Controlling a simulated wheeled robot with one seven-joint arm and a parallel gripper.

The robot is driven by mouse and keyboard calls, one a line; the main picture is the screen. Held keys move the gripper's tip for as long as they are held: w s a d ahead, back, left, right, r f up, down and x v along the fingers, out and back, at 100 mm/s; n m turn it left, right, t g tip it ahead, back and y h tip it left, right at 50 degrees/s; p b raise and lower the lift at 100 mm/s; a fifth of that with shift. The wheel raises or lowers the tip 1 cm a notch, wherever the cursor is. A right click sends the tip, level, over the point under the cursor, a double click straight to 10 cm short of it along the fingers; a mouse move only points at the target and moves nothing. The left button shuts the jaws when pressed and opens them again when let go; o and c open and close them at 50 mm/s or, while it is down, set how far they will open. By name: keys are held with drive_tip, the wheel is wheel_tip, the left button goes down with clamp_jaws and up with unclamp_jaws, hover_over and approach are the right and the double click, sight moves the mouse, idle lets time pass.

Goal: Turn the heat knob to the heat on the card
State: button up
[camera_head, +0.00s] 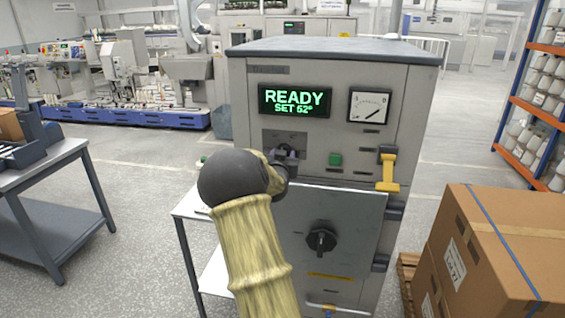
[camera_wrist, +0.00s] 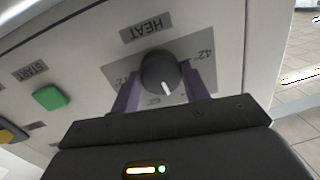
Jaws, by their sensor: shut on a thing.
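The heat knob (camera_wrist: 158,72) is a dark round knob with a white pointer line, under the HEAT label (camera_wrist: 145,27) in the wrist view. Its plate carries marks; one at the right looks like 42, the others are hard to read. The pointer aims down in the picture, slightly right. My gripper (camera_wrist: 164,84) has one finger on each side of the knob and is shut on it. In the head view my gripper (camera_head: 284,160) is at the panel and hides most of the knob. The display (camera_head: 295,101) reads READY, SET 52°. I cannot make out the card.
A green START button (camera_head: 335,159) and a yellow handle (camera_head: 388,172) are right of the knob. A dial gauge (camera_head: 369,106) is above them. The door (camera_head: 360,220) below has a black knob (camera_head: 321,240). Cardboard boxes (camera_head: 500,250) stand right, a grey table (camera_head: 45,160) left.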

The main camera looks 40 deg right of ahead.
drive_tip(key=n+b, duration=0.1)
drive_tip(key=n, duration=0.3)
drive_tip(key=shift+g, duration=0.4)
drive_tip(key=o, duration=1)
drive_tip(key=shift+a, duration=0.1)
drive_tip(key=b+v, duration=0.2)
drive_tip(key=v, duration=1.5)
drive_tip(key=shift+s+b, duration=0.15)
drive_tip(key=shift+b, duration=0.15)
drive_tip(key=shift+a, duration=0.1)
